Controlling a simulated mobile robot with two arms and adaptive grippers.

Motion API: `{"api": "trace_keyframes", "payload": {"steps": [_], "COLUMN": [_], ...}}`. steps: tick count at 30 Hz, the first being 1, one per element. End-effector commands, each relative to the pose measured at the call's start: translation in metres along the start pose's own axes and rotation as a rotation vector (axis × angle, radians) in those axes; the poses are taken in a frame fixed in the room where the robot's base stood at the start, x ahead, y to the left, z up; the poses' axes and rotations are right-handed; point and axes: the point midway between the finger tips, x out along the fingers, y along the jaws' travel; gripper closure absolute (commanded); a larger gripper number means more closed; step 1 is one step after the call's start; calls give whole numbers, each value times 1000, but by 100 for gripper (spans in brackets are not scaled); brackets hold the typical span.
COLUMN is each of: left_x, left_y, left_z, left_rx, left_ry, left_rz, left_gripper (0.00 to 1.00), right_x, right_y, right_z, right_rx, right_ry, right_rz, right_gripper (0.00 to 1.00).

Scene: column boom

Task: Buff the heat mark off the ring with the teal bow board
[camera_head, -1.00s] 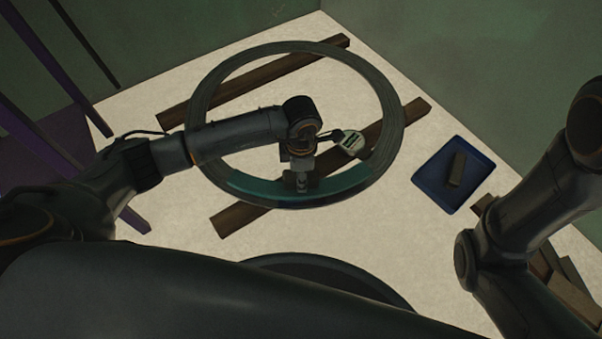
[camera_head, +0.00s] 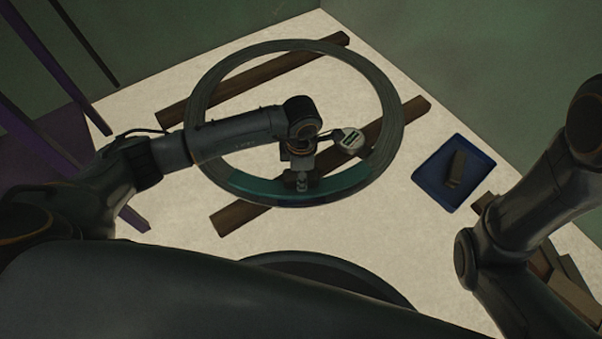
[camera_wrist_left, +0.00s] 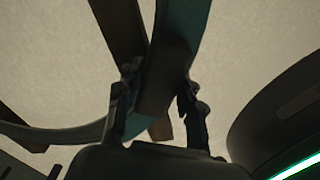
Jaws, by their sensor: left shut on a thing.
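A large grey ring (camera_head: 397,110) lies across two dark wooden bars on a pale table. The teal bow board (camera_head: 346,182) is a curved strip along the ring's near side; it also shows in the left wrist view (camera_wrist_left: 187,25). My left gripper (camera_head: 303,184) reaches down over the near side of the ring. In the left wrist view my left gripper (camera_wrist_left: 160,82) is shut on the board's dark middle part. A faint bluish-purple patch shows on the near rim just below the board; most of that stretch is covered. My right gripper is out of view.
The dark wooden bars (camera_head: 240,218) stick out past the ring. A blue tray (camera_head: 428,190) with a brown block (camera_head: 455,168) stands at the right. Several wooden pieces (camera_head: 571,300) lie at the lower right. A dark round thing (camera_head: 340,270) is at the near edge. Purple posts stand at the left.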

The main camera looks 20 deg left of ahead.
Motion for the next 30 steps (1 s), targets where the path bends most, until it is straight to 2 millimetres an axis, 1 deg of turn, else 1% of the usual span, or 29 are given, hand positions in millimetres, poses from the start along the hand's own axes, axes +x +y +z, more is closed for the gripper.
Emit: {"api": "trace_keyframes", "payload": {"steps": [7, 25, 30], "left_x": [0, 12, 11], "left_y": [1, 1, 1], "left_z": [1, 1, -1], "left_rx": [0, 0, 0], "left_ry": [-3, -2, -2], "left_rz": [2, 2, 2], "left_gripper": [100, 100, 100], "right_x": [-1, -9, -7], "right_y": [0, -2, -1], "right_z": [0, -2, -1], "right_rx": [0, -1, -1], "right_ry": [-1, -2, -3], "right_rz": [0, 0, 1], "right_gripper": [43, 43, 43]}}
